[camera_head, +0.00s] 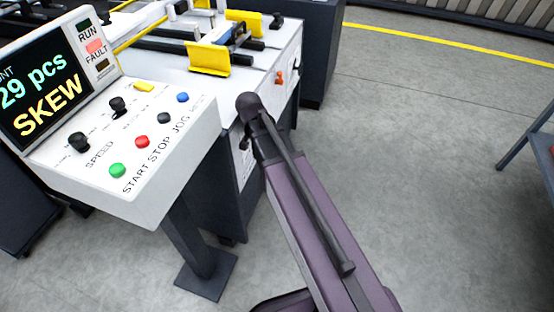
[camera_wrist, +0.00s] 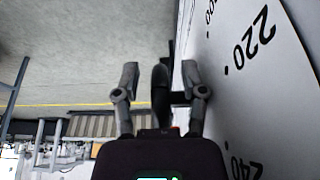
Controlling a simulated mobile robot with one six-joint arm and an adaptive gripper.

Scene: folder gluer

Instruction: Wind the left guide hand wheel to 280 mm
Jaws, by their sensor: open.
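In the wrist view, my gripper (camera_wrist: 160,74) is open, with one finger on each side of a dark rounded part (camera_wrist: 160,92). This part looks like the hand wheel or its handle, seen nearly edge-on; I cannot tell whether the fingers touch it. A white scale plate (camera_wrist: 240,100) fills the right side, with 220 and 240 readable and another number cut off at the top. No pointer is clear, so the setting cannot be read. In the head view, my arm reaches the side of the white machine (camera_head: 285,55) and hides the wheel and gripper.
A control panel (camera_head: 190,125) with coloured buttons stands left of my arm; its screen (camera_head: 42,92) reads 29 pcs and SKEW. Yellow guides (camera_head: 208,60) sit on the machine top. An orange knob (camera_head: 280,78) is on its side.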

